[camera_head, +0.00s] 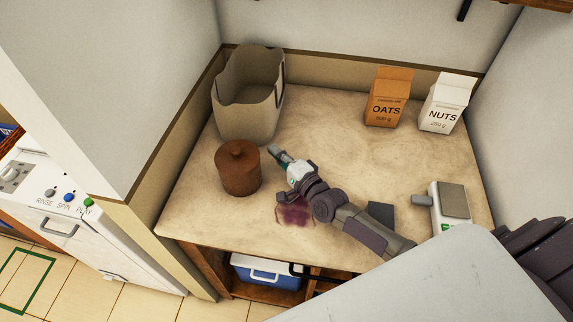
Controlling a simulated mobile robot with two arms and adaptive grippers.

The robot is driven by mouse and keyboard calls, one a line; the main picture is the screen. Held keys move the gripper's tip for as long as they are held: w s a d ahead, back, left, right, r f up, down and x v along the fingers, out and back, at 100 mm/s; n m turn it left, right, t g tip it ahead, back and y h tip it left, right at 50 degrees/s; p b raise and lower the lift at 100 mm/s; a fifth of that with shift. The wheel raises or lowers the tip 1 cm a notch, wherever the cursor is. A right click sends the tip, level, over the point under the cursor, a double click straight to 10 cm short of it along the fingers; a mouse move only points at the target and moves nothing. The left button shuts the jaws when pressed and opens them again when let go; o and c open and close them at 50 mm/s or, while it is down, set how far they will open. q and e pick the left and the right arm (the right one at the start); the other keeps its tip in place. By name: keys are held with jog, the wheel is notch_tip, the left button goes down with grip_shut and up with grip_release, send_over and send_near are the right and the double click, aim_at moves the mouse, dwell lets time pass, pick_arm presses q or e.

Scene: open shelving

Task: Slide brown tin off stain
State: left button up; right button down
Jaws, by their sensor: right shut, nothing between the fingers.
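The brown tin (238,169) is a lidded cylinder with a small knob. It stands upright on the left part of the shelf top. The dark red-purple stain (296,215) lies on the surface to the right of the tin and nearer the front edge, apart from it. My right gripper (275,152) is shut and empty. Its tip is just to the right of the tin's upper part with a small gap in the picture. My right arm passes over the edge of the stain and hides part of it. My left gripper is not in view.
A beige bin (247,115) stands behind the tin. An orange oats carton (388,97) and a white nuts carton (445,103) stand at the back right. A grey-white device (449,205) and a dark flat item (380,213) lie at the right. The middle of the shelf top (330,140) is clear.

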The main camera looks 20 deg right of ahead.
aim_at(260, 171)
jog(key=shift+x, duration=1.15)
jog(key=a+p, duration=0.1)
jog(key=s+a+p, duration=0.1)
jog(key=shift+s+a+r, duration=0.15)
jog(key=shift+s+a, duration=0.45)
jog(key=shift+a, duration=0.05)
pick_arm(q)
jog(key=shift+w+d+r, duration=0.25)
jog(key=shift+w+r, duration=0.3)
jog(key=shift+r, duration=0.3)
pick_arm(e)
jog(key=shift+w, duration=0.1)
jog(key=s+a, duration=0.1)
jog(key=s+a+p, duration=0.1)
jog(key=a, duration=0.1)
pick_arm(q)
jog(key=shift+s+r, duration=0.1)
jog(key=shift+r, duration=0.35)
pick_arm(e)
jog(key=shift+d, duration=0.1)
